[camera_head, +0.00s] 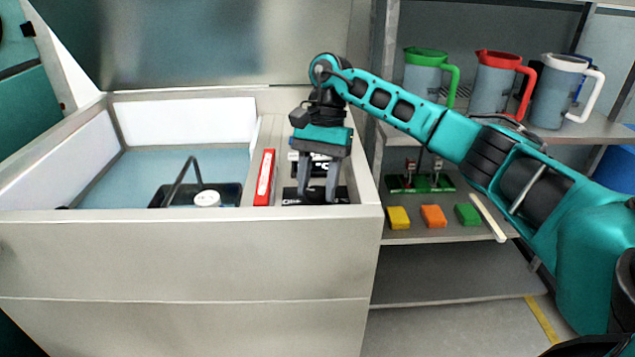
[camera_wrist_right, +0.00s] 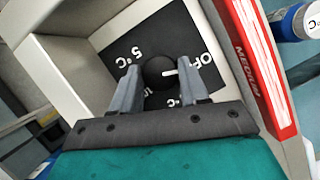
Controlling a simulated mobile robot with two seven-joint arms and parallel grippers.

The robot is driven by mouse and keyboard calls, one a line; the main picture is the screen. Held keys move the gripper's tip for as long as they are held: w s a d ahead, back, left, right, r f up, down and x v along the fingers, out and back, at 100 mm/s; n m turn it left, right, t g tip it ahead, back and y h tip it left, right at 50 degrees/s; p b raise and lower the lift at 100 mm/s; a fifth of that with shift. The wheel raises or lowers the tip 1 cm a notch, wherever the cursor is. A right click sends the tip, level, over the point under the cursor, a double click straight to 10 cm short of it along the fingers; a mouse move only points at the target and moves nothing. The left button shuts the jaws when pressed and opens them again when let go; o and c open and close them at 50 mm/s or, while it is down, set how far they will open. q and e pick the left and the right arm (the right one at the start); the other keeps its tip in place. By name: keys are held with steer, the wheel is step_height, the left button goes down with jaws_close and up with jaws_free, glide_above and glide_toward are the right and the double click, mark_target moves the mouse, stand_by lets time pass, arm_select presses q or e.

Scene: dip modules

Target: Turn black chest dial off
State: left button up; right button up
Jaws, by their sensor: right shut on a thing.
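The black dial (camera_wrist_right: 158,72) is a round knob with a white pointer line on a black panel (camera_wrist_right: 118,52) marked "5°C", "10" and "OF", the last label partly hidden. The pointer lies toward the "OF" label. My right gripper (camera_wrist_right: 160,82) has its two grey fingers on either side of the knob, shut on it. In the head view, my right gripper (camera_head: 317,198) reaches down into the right compartment of the open chest (camera_head: 190,255), over the black panel (camera_head: 292,196); the knob is hidden there. My left gripper is not in view.
The basin holds a black handled rack (camera_head: 172,196) and a white-lidded container (camera_head: 207,198). Right shelves carry jugs (camera_head: 425,72) and coloured blocks (camera_head: 433,216).

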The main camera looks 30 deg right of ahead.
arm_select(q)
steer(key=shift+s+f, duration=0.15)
arm_select(e)
steer(key=o, duration=1)
arm_select(q)
steer(key=p, duration=0.1)
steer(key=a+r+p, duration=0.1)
steer(key=p, duration=0.1)
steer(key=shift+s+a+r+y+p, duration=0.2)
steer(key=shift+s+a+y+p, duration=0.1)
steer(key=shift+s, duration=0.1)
arm_select(e)
steer(key=v, duration=1.3)
steer(key=shift+f, duration=0.1)
